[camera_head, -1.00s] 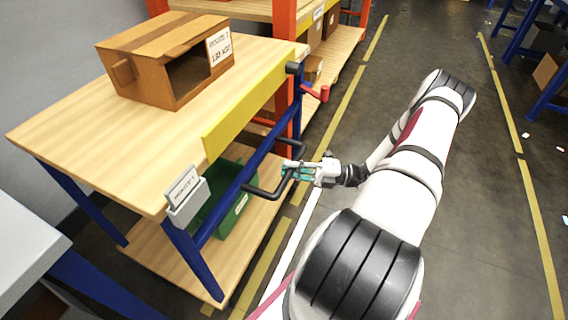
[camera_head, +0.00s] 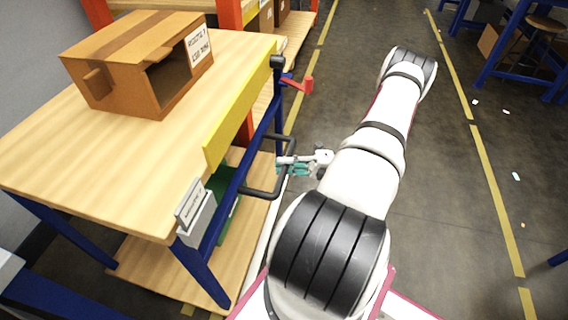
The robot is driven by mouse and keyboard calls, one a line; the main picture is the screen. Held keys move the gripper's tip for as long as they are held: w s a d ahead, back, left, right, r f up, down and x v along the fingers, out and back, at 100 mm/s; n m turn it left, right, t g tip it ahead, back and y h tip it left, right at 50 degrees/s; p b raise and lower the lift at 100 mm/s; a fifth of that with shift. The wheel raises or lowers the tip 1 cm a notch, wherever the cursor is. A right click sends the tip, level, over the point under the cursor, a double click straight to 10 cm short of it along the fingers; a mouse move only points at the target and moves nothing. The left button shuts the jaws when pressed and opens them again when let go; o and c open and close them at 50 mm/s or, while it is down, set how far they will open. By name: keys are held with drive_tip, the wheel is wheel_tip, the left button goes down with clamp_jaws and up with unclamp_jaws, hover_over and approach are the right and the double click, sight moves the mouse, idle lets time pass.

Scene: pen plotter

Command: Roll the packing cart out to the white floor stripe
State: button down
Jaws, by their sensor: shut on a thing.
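The packing cart (camera_head: 60,150) has a wooden top, a yellow front band (camera_head: 238,112), blue legs and a lower wooden shelf. It fills the left of the view. A black bar handle (camera_head: 262,193) sticks out from its near side. My gripper (camera_head: 284,166) is shut on the handle's outer bar; the fingertips are small and partly hidden by it. The white floor stripe (camera_head: 267,228) shows as a narrow strip along the cart's right edge, partly hidden by the cart and my arm.
An open cardboard box (camera_head: 125,88) sits on the cart top; a green bin (camera_head: 222,210) is on the lower shelf. A red lever (camera_head: 306,85) sticks out at the cart's far corner. Orange-posted shelving (camera_head: 229,12) stands behind. Dark floor right of my arm is mostly clear.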

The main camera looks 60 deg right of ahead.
drive_tip(key=shift+s+d, duration=0.1)
drive_tip(key=shift+s, duration=0.25)
drive_tip(key=c, duration=1.5)
unclamp_jaws()
drive_tip(key=v, duration=1.2)
drive_tip(key=shift+f, duration=0.1)
